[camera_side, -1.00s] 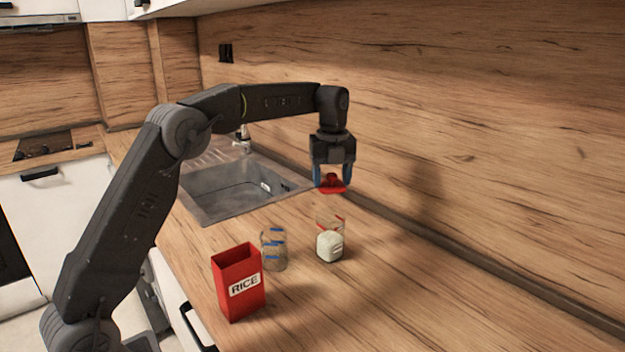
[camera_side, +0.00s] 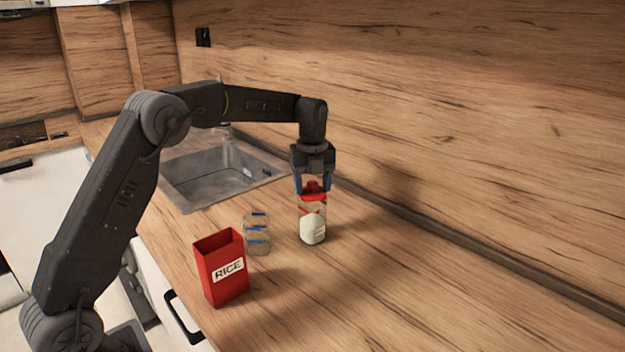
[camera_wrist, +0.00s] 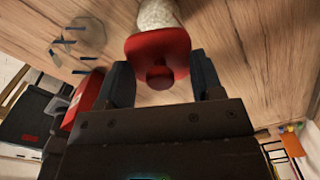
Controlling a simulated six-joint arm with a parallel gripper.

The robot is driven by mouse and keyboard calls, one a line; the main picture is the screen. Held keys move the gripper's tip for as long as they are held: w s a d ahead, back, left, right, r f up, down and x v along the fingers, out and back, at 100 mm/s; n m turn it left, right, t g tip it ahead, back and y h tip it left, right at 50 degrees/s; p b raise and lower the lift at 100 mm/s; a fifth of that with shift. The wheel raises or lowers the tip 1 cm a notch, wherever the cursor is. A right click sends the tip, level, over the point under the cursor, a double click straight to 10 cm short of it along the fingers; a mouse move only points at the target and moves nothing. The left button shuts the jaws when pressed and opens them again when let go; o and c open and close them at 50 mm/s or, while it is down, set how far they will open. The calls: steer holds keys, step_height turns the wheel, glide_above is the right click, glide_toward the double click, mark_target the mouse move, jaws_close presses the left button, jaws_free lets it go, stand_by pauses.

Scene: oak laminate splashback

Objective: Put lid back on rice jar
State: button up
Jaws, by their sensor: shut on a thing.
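My gripper (camera_side: 314,186) is shut on the red lid (camera_side: 314,197), holding it by its knob. The lid is at the mouth of the clear rice jar (camera_side: 312,228), which stands upright on the counter with white rice in its lower part and red marks near the top. I cannot tell whether the lid rests on the rim or hovers just above it. In the wrist view the lid (camera_wrist: 158,50) sits between the two fingers (camera_wrist: 162,85) and hides most of the jar; some rice (camera_wrist: 158,13) shows beyond it.
A second clear jar with blue marks (camera_side: 257,235) stands to the left of the rice jar and looks empty. An open red box labelled RICE (camera_side: 221,268) stands in front of it. A sink (camera_side: 215,175) lies behind. The counter (camera_side: 430,285) to the right is clear.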

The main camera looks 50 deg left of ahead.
jaws_close()
steer(key=shift+s+r, duration=0.1)
steer(key=shift+r, duration=0.15)
stand_by(0.3)
steer(key=shift+f, duration=0.2)
stand_by(1.3)
steer(key=o, duration=0.8)
jaws_free()
steer(key=shift+r, duration=0.1)
